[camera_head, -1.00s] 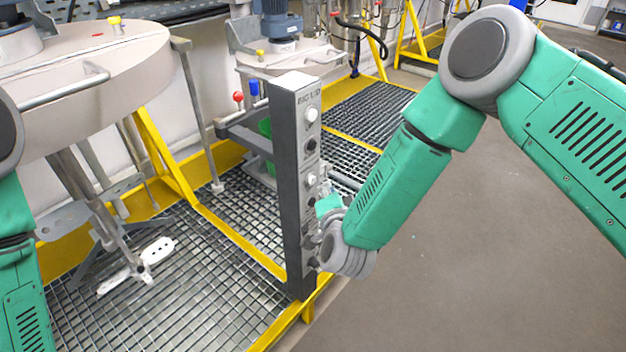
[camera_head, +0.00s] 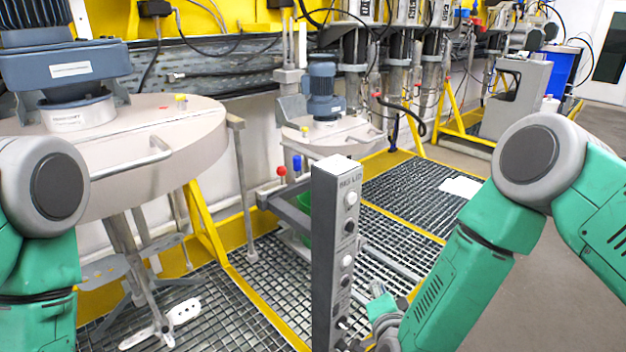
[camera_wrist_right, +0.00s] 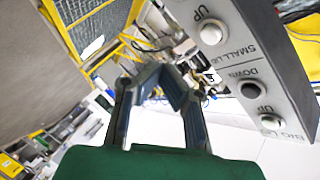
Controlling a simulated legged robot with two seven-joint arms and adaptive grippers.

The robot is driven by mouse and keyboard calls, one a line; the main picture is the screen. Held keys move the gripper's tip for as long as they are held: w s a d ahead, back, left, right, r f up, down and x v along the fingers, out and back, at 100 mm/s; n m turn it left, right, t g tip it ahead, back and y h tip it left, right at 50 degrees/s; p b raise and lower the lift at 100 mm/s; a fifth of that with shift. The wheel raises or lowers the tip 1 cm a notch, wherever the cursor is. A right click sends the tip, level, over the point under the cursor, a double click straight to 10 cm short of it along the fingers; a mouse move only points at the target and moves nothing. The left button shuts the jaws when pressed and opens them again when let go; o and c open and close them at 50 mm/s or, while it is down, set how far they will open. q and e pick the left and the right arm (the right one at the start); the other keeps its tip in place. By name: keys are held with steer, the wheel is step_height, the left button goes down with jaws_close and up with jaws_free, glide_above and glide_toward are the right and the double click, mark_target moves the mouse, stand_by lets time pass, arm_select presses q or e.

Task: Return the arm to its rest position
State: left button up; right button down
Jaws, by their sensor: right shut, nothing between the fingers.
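My right arm reaches in from the right in the head view. Its gripper (camera_head: 378,292) is low beside the grey control post (camera_head: 325,240), partly hidden by my own wrist. In the right wrist view the fingers (camera_wrist_right: 161,74) come together at the tips, shut and empty. The post's button face (camera_wrist_right: 245,70) lies to their right, with white UP buttons and a black DOWN button; no contact shows there. My left arm stands at the left edge of the head view, and its gripper is out of the picture.
A large round drum lid (camera_head: 150,150) with a blue motor (camera_head: 65,70) stands at the left. A smaller lid (camera_head: 330,132) with a motor is behind the post. Yellow-edged grating (camera_head: 200,300) lies below. Bare floor (camera_head: 510,300) is at the lower right.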

steer(key=s+d+f+n+g+y, duration=0.1)
steer(key=s+d+f+n+g, duration=0.1)
steer(key=s+f+n+g, duration=0.5)
steer(key=s+d+f+n+g+y, duration=0.15)
steer(key=s+f, duration=0.35)
steer(key=s, duration=0.6)
steer(key=s+d+n+g, duration=0.2)
steer(key=s+d+g, duration=0.1)
steer(key=s, duration=0.5)
steer(key=s+d+n+g+h, duration=0.1)
steer(key=s+d+n+g, duration=0.1)
steer(key=s, duration=0.6)
steer(key=shift+d+f+g, duration=0.35)
steer(key=shift+d+g, duration=0.1)
steer(key=shift+d, duration=0.5)
steer(key=shift+w, duration=0.1)
